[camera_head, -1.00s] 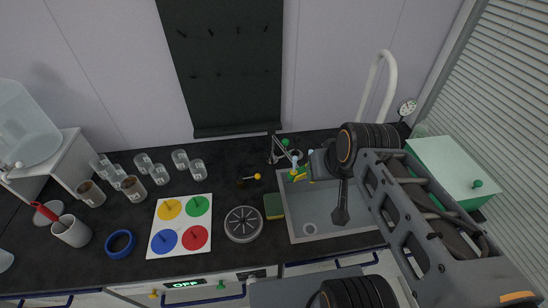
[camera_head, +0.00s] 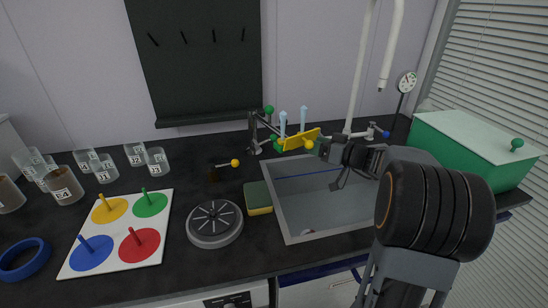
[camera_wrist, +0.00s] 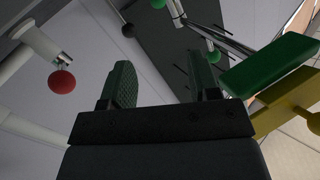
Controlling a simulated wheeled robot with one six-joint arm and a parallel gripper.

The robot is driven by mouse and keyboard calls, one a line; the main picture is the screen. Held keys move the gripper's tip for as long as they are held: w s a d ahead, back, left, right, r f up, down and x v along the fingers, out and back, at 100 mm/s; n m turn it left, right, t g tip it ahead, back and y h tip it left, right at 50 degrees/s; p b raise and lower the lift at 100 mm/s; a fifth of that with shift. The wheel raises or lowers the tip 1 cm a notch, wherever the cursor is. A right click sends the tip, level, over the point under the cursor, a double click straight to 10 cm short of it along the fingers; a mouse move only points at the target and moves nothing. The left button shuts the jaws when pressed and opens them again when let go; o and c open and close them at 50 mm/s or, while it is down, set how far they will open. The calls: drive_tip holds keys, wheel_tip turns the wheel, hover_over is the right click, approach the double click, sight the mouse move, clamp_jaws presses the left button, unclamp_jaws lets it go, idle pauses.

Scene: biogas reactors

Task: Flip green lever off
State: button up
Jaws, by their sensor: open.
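A green ball knob (camera_head: 268,110) stands on metal fittings behind the sink. A flat yellow paddle (camera_head: 300,139) is close to it, just left of my gripper (camera_head: 326,148). In the wrist view a flat green paddle (camera_wrist: 272,63) and the yellow paddle (camera_wrist: 285,103) lie to the right of my fingers. My gripper is open, with nothing visible between the fingers (camera_wrist: 163,78). I cannot tell which green part is the lever.
The sink (camera_head: 290,205) lies below the arm. A white pipe with a red ball (camera_wrist: 62,82) is at the wrist view's left. A sponge (camera_head: 258,197), a round grey disc (camera_head: 214,223) and a colored peg board (camera_head: 118,262) are left of the sink.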

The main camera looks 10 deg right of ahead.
sight(274, 137)
wheel_tip(274, 137, down, 7)
drive_tip(key=w+a+n+t+y+b, duration=0.1)
drive_tip(key=a+t+y+b, duration=0.1)
drive_tip(key=t+y, duration=0.2)
drive_tip(key=x, duration=0.4)
drive_tip(key=p+x, duration=0.1)
drive_tip(key=x, duration=0.4)
drive_tip(key=f+x, duration=0.1)
drive_tip(key=x, duration=0.3)
drive_tip(key=shift+w+a+r, duration=0.15)
drive_tip(key=shift+w, duration=0.35)
drive_tip(key=shift+c, duration=0.2)
clamp_jaws()
